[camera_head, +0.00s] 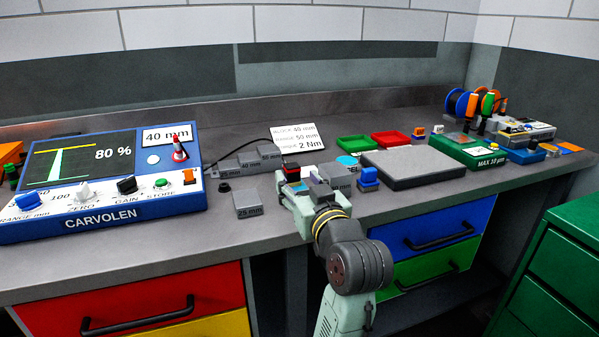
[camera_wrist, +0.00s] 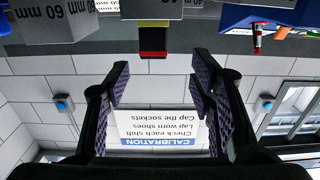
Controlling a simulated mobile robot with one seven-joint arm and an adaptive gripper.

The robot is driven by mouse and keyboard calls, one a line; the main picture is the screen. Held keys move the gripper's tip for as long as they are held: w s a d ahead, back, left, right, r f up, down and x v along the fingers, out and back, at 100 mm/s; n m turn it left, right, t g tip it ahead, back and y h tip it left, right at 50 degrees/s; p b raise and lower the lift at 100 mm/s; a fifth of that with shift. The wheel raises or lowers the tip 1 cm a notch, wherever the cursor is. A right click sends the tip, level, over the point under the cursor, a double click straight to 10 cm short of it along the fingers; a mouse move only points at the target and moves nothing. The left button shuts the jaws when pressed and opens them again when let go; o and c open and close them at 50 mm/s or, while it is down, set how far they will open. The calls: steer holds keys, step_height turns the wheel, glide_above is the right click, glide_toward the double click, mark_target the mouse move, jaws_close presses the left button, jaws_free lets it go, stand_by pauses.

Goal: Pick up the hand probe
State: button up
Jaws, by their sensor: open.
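What looks like the hand probe (camera_head: 291,173), a small dark block with a red part, is on the bench beside the grey step blocks. In the upside-down wrist view, the probe (camera_wrist: 153,39) shows black, red and yellow bands at top centre. My gripper (camera_head: 306,188) is low over the bench in front of it and partly hides that area. In the wrist view my gripper (camera_wrist: 157,88) has its two ridged fingers wide apart with nothing gripped. The probe lies beyond the fingertips, roughly in line with the gap.
The blue CARVOLEN unit (camera_head: 98,184) stands at left, with a black cable behind the blocks. Grey blocks marked in mm, including a 25 mm block (camera_head: 248,203), sit close by. A grey plate (camera_head: 412,167) and a blue-topped item (camera_head: 368,178) are at right.

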mark_target(294, 168)
steer(key=shift+x, duration=1)
steer(key=shift+d+p+x, duration=0.2)
steer(key=shift+p+x, duration=0.4)
steer(key=shift+x, duration=0.75)
steer(key=shift+d+p+x, duration=0.15)
steer(key=shift+p+x, duration=0.45)
steer(key=shift+x, duration=0.75)
steer(key=shift+w+r, duration=0.1)
steer(key=shift+w, duration=0.05)
steer(key=shift+c, duration=0.2)
jaws_close()
